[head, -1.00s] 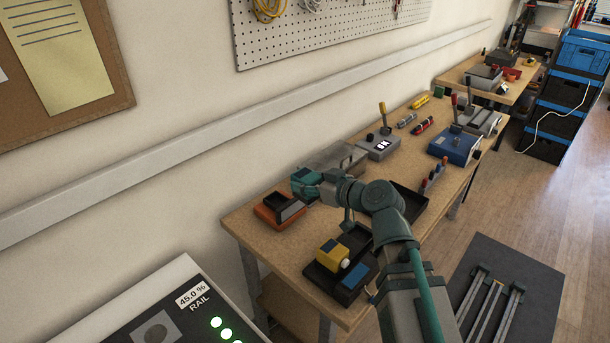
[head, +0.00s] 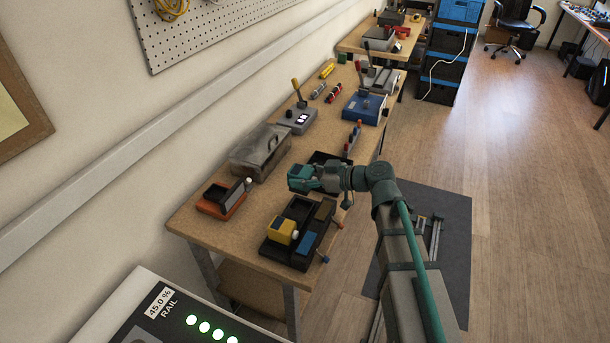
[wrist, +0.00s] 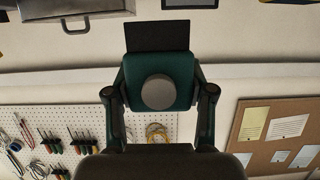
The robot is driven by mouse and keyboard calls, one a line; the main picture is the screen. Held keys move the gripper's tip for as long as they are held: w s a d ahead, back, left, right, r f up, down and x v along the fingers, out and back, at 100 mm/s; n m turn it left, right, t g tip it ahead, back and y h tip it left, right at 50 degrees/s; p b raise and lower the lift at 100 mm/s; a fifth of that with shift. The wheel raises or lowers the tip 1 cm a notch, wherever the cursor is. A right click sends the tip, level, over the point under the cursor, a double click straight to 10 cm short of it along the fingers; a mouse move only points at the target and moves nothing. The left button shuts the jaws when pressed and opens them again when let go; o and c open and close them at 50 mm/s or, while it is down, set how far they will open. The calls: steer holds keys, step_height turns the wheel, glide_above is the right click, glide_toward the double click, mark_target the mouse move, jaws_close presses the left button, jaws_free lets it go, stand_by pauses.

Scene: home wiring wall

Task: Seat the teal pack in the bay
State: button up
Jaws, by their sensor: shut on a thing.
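My gripper (head: 312,181) is shut on the teal pack (head: 298,178) and holds it above the workbench. In the wrist view the teal pack (wrist: 160,75) sits between both fingers, its round grey knob facing the camera and a dark flat piece at its far end. In the head view the pack is right of an orange-based dock (head: 212,208) with a dark recess and a light-knobbed lever. It is just beyond a black tray (head: 268,252) with compartments. I cannot tell for certain which of these is the task's bay.
A yellow pack (head: 283,230) stands in the black tray near blue (head: 304,243) and olive (head: 325,209) patches. A grey lidded box (head: 260,150) stands behind my gripper. A grey lever box (head: 298,118) and blue device (head: 363,108) stand farther back. Bare wood separates dock and tray.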

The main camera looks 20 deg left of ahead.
mark_target(303, 191)
steer(key=shift+f+b, duration=0.1)
steer(key=shift+b, duration=0.6)
steer(key=shift+f+b, duration=0.25)
steer(key=shift+b, duration=0.1)
step_height(303, 191, down, 5)
steer(key=b, duration=0.5)
steer(key=shift+b, duration=1.65)
stand_by(1.4)
steer(key=shift+f+b, duration=1.35)
steer(key=shift+b, duration=0.3)
steer(key=shift+r, duration=0.2)
steer(key=shift+r, duration=0.8)
stand_by(0.5)
